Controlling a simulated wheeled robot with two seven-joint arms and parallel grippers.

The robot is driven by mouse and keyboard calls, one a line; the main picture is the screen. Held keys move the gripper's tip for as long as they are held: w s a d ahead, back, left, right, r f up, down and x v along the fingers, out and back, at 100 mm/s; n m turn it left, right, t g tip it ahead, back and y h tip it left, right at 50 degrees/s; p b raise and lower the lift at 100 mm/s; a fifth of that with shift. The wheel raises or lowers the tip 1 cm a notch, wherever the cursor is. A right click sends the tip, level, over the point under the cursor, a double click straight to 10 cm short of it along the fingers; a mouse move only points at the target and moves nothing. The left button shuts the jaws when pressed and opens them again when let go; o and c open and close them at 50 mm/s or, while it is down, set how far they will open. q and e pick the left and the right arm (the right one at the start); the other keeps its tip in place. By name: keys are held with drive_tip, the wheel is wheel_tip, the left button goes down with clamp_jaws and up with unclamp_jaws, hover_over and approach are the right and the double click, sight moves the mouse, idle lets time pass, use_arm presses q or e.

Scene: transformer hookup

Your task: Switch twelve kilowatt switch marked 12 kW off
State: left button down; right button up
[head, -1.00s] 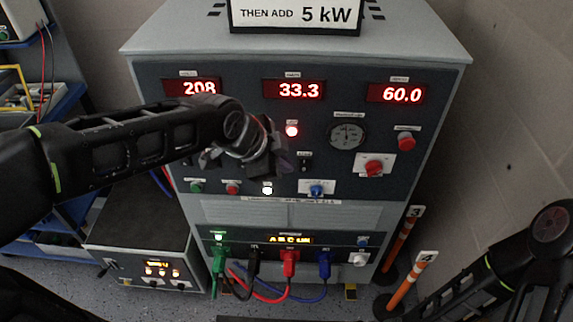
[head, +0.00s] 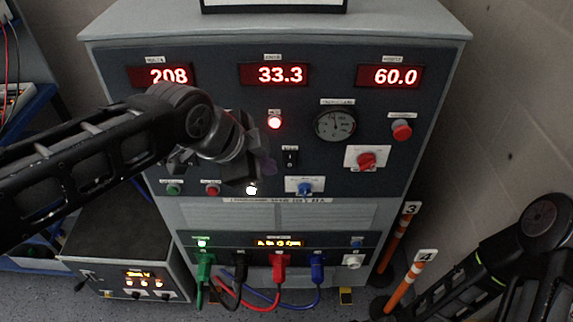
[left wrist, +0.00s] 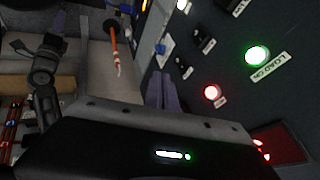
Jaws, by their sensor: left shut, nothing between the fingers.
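My left gripper (head: 267,164) is in front of the middle of the dark panel of a grey cabinet (head: 440,20). Its fingers are shut and hold nothing; they also show in the left wrist view (left wrist: 166,92). A black rocker switch (head: 290,157) shows just right of the fingertips, with a small gap in the picture. Its label is too small to read. The left wrist view shows several black switches, one (left wrist: 184,66) close to the fingers. I cannot tell which is marked 12 kW. My gripper hides the panel left of the rocker.
Red displays read 208, 33.3 and 60.0. Coloured cables (head: 281,272) plug in below. Orange posts (head: 401,292) stand at right. The left wrist view shows a green LOAD ON lamp (left wrist: 257,55).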

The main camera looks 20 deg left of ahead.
sight(286, 165)
use_arm(q)
drive_tip(key=x, duration=0.4)
drive_tip(key=w+a+x, duration=0.1)
drive_tip(key=x, duration=0.2)
drive_tip(key=w+r+p+x, duration=0.1)
drive_tip(key=x, duration=0.3)
drive_tip(key=shift+w+f, duration=0.25)
drive_tip(key=shift+f, duration=0.05)
drive_tip(key=shift+w+a+f, duration=0.1)
drive_tip(key=shift+w+a, duration=0.05)
drive_tip(key=shift+w, duration=0.3)
drive_tip(key=shift+w+f+b, duration=0.15)
drive_tip(key=shift+f+b, duration=0.1)
drive_tip(key=shift+b, duration=0.15)
drive_tip(key=shift+r, duration=0.2)
drive_tip(key=shift+r+p, duration=0.1)
drive_tip(key=shift+p, duration=0.2)
